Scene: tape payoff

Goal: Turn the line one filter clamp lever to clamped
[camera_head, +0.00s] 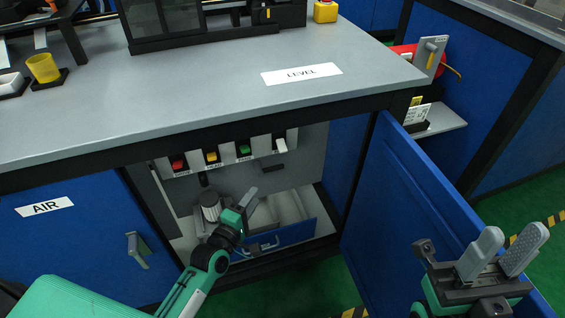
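A grey ribbed cylinder with a dark base (210,206), which looks like a filter, stands inside the open cabinet under the bench. I cannot make out a clamp lever on it; my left arm covers part of that area. My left gripper (248,200) reaches into the cabinet just right of the cylinder, above the drawer. Its grey fingers overlap in this view, so I cannot tell their gap or any contact. My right gripper (502,250) is open and empty, in front of the open blue door at the lower right.
Red, yellow, green and white switches (211,157) hang under the bench top. A blue-fronted drawer (283,235) sits low in the cabinet. The blue door (425,200) stands open on the right. A yellow-handled lever (431,52) is on a panel at the bench's right end.

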